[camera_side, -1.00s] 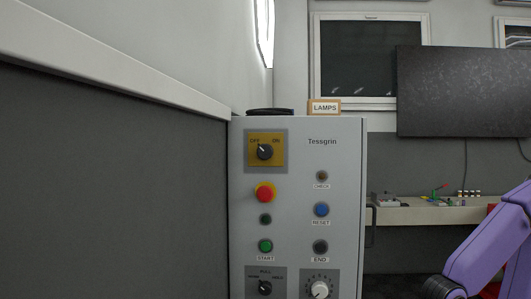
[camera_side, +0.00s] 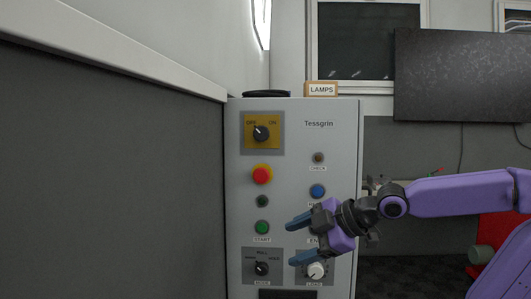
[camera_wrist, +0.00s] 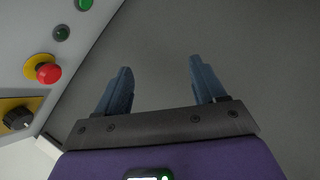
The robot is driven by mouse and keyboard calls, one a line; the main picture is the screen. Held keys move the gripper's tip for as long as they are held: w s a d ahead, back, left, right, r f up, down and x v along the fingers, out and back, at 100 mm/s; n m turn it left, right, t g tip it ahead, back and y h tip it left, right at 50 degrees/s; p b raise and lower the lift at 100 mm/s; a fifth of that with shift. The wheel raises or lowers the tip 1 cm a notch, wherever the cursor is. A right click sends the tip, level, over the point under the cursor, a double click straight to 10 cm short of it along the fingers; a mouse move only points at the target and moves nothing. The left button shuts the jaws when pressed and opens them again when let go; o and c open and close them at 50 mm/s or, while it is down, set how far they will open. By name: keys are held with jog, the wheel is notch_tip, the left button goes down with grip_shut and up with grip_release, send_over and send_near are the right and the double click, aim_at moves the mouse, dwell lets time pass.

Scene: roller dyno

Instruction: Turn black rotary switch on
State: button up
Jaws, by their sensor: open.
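The black rotary switch (camera_side: 261,133) sits on a yellow plate at the upper left of the grey control cabinet, with OFF and ON marked above it. Its pointer is turned toward OFF at the upper left. In the wrist view the black rotary switch (camera_wrist: 17,118) is at the left edge, partly cut off. My gripper (camera_side: 296,241) is open and empty, at the lower part of the cabinet, below and to the right of the switch. In the wrist view the fingers of my gripper (camera_wrist: 160,72) are spread over plain grey surface, apart from the switch.
A red emergency button (camera_side: 262,175) on a yellow ring is below the switch. Also on the panel are a green START button (camera_side: 262,227), a blue button (camera_side: 317,191), a MODE selector (camera_side: 261,268) and a LOAD knob (camera_side: 315,270). A grey wall (camera_side: 110,190) stands at the left.

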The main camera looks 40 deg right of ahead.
jog(key=w+d+r+n+t+h, duration=0.1)
jog(key=d+r+t, duration=0.1)
jog(key=r, duration=0.3)
jog(key=w+d+r+t+h, duration=0.1)
jog(key=w+d+r+t, duration=0.15)
jog(key=r, duration=0.25)
jog(key=n+t+h, duration=0.1)
jog(key=t+h, duration=0.1)
jog(key=t, duration=0.2)
send_near(263, 134)
jog(key=w, duration=0.6)
jog(key=w+r, duration=0.1)
jog(key=w, duration=0.2)
jog(key=shift+r, duration=0.1)
jog(key=shift+c, duration=0.4)
jog(key=c, duration=1)
